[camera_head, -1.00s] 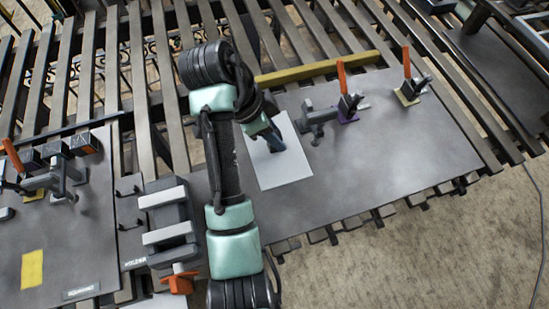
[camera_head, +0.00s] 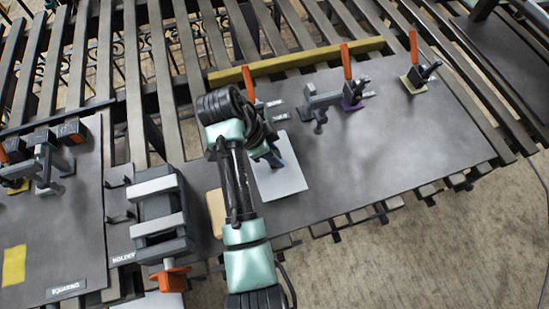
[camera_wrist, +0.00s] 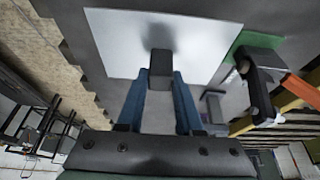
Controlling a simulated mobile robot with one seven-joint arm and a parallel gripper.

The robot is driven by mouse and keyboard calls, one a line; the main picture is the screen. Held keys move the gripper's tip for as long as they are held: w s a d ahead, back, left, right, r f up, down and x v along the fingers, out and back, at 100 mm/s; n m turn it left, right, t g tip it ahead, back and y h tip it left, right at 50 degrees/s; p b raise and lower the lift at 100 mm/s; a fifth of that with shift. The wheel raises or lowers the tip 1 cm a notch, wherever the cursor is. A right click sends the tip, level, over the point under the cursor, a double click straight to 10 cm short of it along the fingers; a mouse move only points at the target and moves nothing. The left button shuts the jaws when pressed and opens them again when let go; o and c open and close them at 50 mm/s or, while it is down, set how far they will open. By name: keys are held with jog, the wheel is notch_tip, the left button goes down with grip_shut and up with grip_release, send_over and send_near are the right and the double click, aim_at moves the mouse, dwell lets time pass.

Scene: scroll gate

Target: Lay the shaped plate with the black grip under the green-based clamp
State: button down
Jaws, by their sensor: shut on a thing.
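The pale shaped plate (camera_head: 280,183) is over the grey bench top, and it shows from above its grip in the wrist view (camera_wrist: 110,40). My gripper (camera_wrist: 160,85) has its blue fingers shut on the plate's black grip (camera_wrist: 160,68). In the head view my gripper (camera_head: 272,157) is partly hidden by my arm. The green-based clamp (camera_wrist: 262,62) is at the plate's right edge in the wrist view, beside its green base. In the head view mostly its orange handle (camera_head: 248,84) shows, behind my arm. I cannot tell whether the plate touches the bench.
A purple-based clamp (camera_head: 352,92) and a yellow-based clamp (camera_head: 417,76) stand to the right. A yellow bar (camera_head: 300,61) runs along the back. A grey vise (camera_head: 160,215) and a tan block (camera_head: 216,212) are left of my arm. The bench right of the plate is clear.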

jog(key=shift+f, duration=1.55)
jog(key=shift+f, duration=0.1)
jog(key=c, duration=0.6)
grip_release()
jog(key=shift+o, duration=0.2)
jog(key=p+v, duration=0.1)
jog(key=v, duration=1.1)
